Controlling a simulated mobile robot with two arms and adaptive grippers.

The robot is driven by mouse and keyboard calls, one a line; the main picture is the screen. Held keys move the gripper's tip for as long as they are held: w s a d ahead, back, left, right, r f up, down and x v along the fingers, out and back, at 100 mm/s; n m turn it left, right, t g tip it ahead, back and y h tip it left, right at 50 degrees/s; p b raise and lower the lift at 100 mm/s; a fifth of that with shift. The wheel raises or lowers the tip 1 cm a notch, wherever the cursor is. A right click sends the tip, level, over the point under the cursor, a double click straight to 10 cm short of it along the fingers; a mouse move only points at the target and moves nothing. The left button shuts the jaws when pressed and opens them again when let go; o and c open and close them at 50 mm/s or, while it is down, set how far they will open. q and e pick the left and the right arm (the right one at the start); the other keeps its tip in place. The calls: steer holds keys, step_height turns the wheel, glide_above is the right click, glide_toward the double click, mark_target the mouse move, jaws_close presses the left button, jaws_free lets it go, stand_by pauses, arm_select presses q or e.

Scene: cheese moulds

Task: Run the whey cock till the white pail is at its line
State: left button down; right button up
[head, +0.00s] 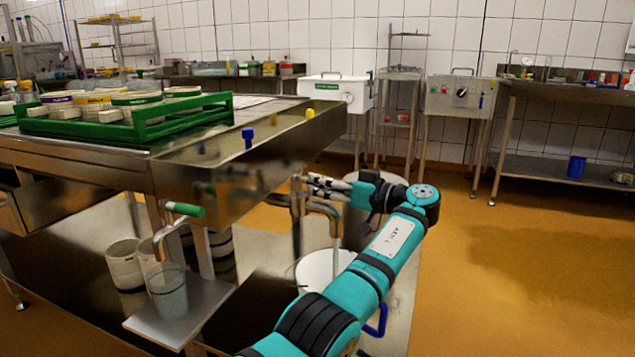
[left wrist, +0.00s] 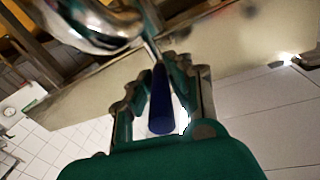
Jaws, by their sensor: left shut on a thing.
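The whey cock (head: 325,207) is a bent metal spout under the table's drain edge. A thin pale stream seems to fall from it into the white pail (head: 312,268). The pail is partly hidden behind my left arm; I cannot make out its line or level. My left gripper (head: 318,184) reaches the cock from the right. In the left wrist view its fingers are shut on a dark blue handle (left wrist: 161,98), with the shiny spout (left wrist: 95,25) beside it. My right gripper is not in view.
A second cock with a green handle (head: 185,209) stands over a clear vessel (head: 168,293) on a low shelf (head: 205,309). A pale bucket (head: 123,266) is behind it. Green racks of moulds (head: 125,133) stand on the table. The floor at right is open.

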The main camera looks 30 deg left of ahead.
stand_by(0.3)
arm_select(q)
steer(key=c, duration=1.2)
jaws_free()
steer(key=shift+a+f, duration=0.1)
steer(key=shift+c, duration=0.2)
steer(key=d, duration=0.7)
steer(key=shift+s+d, duration=0.2)
steer(key=shift+d, duration=0.15)
